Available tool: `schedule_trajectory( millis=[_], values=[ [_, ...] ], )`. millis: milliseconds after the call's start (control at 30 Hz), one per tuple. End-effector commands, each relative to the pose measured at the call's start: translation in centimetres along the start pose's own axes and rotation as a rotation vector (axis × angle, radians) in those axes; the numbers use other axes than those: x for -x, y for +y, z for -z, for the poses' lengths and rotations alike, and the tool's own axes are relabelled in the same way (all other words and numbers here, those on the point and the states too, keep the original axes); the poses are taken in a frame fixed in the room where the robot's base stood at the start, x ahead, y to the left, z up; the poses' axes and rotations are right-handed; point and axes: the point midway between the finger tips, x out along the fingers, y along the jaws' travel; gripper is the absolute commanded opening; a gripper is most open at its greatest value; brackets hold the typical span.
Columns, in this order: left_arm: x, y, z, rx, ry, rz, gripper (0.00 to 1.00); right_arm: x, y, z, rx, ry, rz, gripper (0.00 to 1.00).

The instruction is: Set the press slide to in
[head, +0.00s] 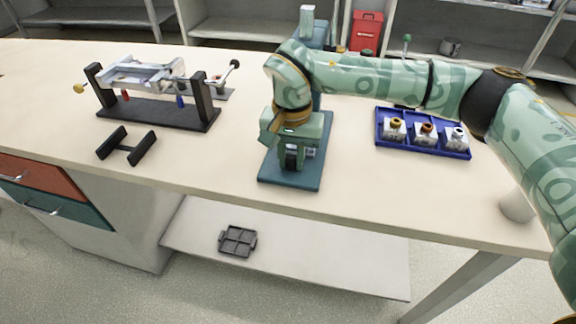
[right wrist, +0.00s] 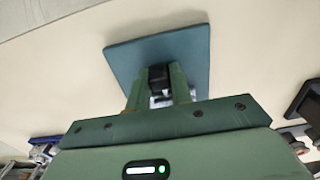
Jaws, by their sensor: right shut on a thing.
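The press stands mid-table, with a teal base plate (head: 292,182) and a teal column (head: 313,30) behind my right arm. My right gripper (head: 291,163) points down over the front of the base plate. It is shut on a small dark part between its fingers, which looks like the press slide (head: 290,156). In the right wrist view the dark slide part (right wrist: 159,76) sits between the two green fingers, above the teal plate. My arm hides most of the press body, so how far in the slide sits cannot be told. My left gripper is out of view.
A blue tray (head: 424,150) with several small blocks lies to the right. A black stand with a silver frame (head: 140,75) and a black cradle (head: 127,146) are on the left. A red bin (head: 365,30) stands behind. Bare table lies between cradle and press.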

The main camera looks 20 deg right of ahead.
Motion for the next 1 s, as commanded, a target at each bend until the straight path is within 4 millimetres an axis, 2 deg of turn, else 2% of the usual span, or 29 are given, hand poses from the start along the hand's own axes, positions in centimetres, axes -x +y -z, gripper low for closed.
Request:
schedule_trajectory(
  millis=[267,300,333,367,633,733,867,1000],
  values=[
    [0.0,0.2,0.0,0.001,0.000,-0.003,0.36,0.0,0.0,0.2,0.000,0.003,0.002,0.00],
    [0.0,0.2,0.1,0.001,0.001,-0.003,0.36,0.0,0.0,0.2,0.000,0.003,0.002,0.33],
    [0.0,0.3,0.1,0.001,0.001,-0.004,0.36,0.0,0.0,0.2,0.000,0.003,0.002,0.41],
    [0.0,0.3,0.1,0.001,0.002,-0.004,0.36,0.0,0.0,0.2,0.000,0.003,0.002,0.44],
    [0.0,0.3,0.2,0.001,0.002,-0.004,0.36,0.1,0.0,0.2,0.000,0.002,0.002,0.44],
    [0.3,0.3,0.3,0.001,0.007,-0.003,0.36,1.0,0.0,0.2,-0.001,0.004,0.003,0.44],
    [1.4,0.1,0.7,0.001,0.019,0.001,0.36,3.8,0.0,0.2,-0.002,0.008,0.005,0.44],
    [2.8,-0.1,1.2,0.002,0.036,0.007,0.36,7.9,0.0,0.2,-0.001,0.011,0.007,0.44]
  ],
)
